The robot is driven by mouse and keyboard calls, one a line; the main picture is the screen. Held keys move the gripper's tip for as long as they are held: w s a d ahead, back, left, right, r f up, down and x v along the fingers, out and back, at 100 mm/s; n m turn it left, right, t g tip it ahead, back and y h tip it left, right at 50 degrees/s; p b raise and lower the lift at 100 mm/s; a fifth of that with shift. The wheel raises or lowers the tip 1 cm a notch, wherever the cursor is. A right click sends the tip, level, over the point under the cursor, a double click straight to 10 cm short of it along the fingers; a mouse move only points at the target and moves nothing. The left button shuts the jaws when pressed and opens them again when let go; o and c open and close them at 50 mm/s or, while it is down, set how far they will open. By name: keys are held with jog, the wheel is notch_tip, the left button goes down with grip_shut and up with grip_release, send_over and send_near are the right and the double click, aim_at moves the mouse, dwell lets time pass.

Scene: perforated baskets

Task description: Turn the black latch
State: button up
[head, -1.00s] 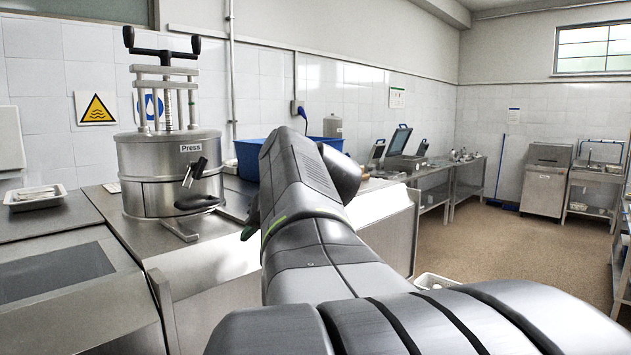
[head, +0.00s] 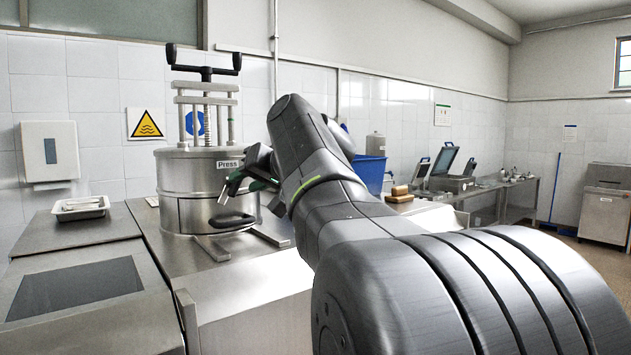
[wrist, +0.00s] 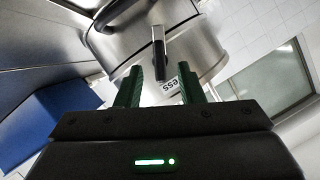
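The steel press (head: 175,172) stands on the counter with a "Press" label on its drum. The latch (wrist: 159,48) on its front shows in the wrist view as a pale metal bar with a black end. It lies ahead of my gripper (wrist: 162,78), roughly between the lines of the two green fingers. The fingers are apart, and I see no contact with the latch. In the head view my gripper (head: 258,182) is at the right front of the drum and partly covers the latch area. A black looped handle (head: 232,222) sits low on the press front.
A blue basket (head: 371,172) stands to the right behind my arm. A T-handled screw (head: 204,72) rises above the press. The counter's front left part is clear.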

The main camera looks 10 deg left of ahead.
aim_at(239, 184)
jog(key=x, duration=0.5)
jog(key=shift+p, duration=0.35)
grip_shut()
